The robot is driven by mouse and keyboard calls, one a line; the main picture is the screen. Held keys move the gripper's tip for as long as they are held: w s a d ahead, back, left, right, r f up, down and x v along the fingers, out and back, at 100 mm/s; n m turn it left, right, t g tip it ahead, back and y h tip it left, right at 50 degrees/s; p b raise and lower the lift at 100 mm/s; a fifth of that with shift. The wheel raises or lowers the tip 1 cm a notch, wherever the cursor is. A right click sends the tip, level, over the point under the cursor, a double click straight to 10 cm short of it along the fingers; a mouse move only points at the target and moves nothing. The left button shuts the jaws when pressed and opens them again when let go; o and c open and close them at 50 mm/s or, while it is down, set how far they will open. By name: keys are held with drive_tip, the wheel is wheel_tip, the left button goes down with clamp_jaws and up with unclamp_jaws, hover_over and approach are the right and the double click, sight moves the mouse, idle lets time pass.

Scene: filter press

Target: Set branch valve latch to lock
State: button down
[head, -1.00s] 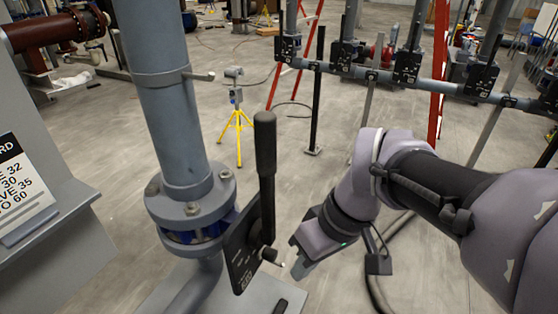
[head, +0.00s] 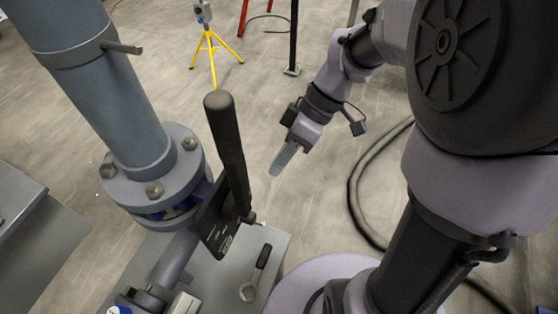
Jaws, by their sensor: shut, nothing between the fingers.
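The branch valve (head: 172,212) sits below a bolted flange on a grey-blue pipe. Its black lever handle (head: 228,145) stands nearly upright, leaning a little left at the top. A dark plate (head: 214,226) with pale markings is at the lever's base. A small latch knob (head: 250,217) sticks out to the right of the plate; its lock position cannot be read. My gripper (head: 280,165) is shut and empty, to the right of the lever and apart from it, pointing down and left.
A wrench (head: 254,275) with a black grip lies on the grey bench plate (head: 215,285) below the valve. A yellow tripod (head: 208,50) stands behind. A black hose (head: 362,185) curves on the floor at right. A grey ledge (head: 30,245) is at left.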

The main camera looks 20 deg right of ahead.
drive_tip(key=s+a+f+b, duration=0.2)
drive_tip(key=s+a+f, duration=0.1)
drive_tip(key=a+f, duration=0.2)
drive_tip(key=shift+s+a+f, duration=0.15)
drive_tip(key=shift+s+f, duration=0.1)
drive_tip(key=shift+f, duration=0.15)
